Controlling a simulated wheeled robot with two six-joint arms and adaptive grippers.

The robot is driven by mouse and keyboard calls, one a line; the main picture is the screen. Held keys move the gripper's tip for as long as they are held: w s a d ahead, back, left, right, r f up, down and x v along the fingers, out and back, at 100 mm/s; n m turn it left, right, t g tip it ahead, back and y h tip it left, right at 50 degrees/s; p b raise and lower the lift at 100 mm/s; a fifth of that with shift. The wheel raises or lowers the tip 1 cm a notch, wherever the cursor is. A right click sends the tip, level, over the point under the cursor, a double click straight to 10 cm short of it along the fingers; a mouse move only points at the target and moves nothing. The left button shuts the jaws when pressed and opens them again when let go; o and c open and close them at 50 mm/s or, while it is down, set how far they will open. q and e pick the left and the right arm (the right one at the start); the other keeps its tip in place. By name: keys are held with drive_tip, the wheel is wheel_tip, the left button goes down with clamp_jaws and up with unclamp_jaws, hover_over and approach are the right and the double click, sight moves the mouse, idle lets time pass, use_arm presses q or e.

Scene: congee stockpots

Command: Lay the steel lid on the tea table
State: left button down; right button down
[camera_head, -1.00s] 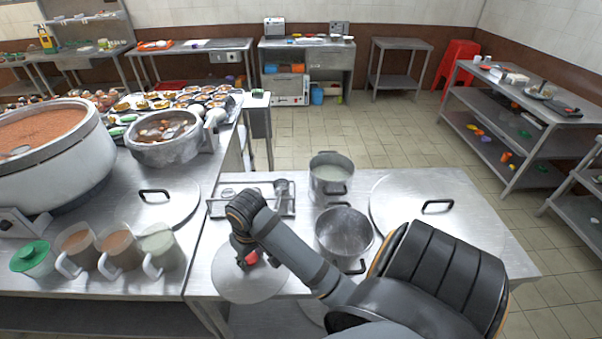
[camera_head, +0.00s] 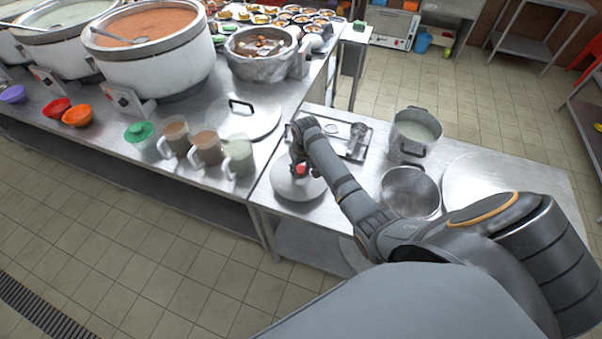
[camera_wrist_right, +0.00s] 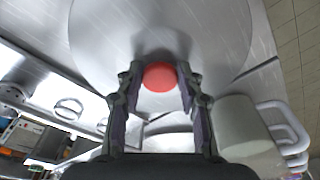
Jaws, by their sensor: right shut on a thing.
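The steel lid (camera_head: 290,188) is a round, flat disc with a red knob (camera_head: 300,169). It is level at the left end of the steel table (camera_head: 345,196), near the table's left edge. My right gripper (camera_head: 299,164) is above it, shut on the red knob. In the right wrist view the two fingers (camera_wrist_right: 160,88) stand either side of the red knob (camera_wrist_right: 160,76), with the lid (camera_wrist_right: 150,35) spread out beyond. I cannot tell whether the lid touches the table top. My left gripper is not in view.
A tray rack (camera_head: 338,131) lies behind the lid. An empty pot (camera_head: 411,190) and a filled pot (camera_head: 416,130) stand to the right. Several mugs (camera_head: 206,150) line the edge of the adjoining counter, left of the lid. A large lid (camera_head: 245,122) lies on that counter.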

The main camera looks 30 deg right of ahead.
sight(301, 171)
drive_tip(key=shift+w+f, duration=0.1)
drive_tip(key=shift+f, duration=1.55)
drive_tip(key=shift+f, duration=0.15)
drive_tip(key=c, duration=0.8)
unclamp_jaws()
drive_tip(key=shift+c, duration=0.2)
